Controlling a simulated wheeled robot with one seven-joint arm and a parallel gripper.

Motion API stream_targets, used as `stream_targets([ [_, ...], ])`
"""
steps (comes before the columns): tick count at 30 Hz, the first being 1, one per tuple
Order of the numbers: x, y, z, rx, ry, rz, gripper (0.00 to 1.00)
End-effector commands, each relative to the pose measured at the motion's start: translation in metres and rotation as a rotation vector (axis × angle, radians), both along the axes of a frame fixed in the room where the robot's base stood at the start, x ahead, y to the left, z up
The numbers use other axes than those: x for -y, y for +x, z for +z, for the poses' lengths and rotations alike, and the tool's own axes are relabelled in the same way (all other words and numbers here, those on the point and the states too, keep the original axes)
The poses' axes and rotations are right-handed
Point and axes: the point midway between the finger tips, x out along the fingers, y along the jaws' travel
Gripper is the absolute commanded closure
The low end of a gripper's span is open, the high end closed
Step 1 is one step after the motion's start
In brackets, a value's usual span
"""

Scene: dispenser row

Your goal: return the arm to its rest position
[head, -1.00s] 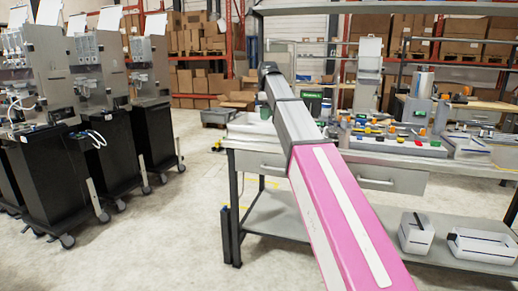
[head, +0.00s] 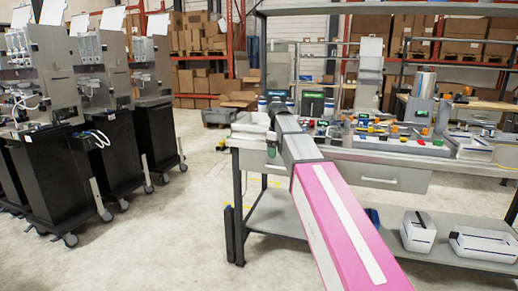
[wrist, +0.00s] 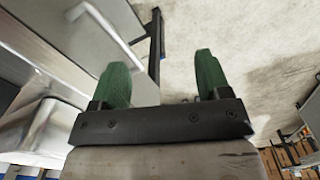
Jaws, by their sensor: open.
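My arm, with its pink and grey links, reaches forward from the bottom right of the head view towards the workbench (head: 394,178). My gripper (wrist: 160,62) shows in the wrist view with its two green fingers spread apart and nothing between them. In the head view only a little green of the gripper shows at the bench's left front corner, below the dark wrist; the rest is hidden. I cannot tell whether it touches the bench.
Black dispenser carts (head: 106,165) on wheels stand in a row at the left. Coloured parts crowd the bench top. White boxes (head: 418,232) sit on its lower shelf (head: 290,222). Open concrete floor (head: 190,235) lies between the carts and the bench.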

Motion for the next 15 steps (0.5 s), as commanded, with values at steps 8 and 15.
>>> stream_targets([
  [8, 0.036, -0.050, -0.118, -0.003, -0.001, -0.248, 0.30],
  [15, 0.063, -0.100, -0.201, -0.002, 0.000, -0.461, 0.30],
])
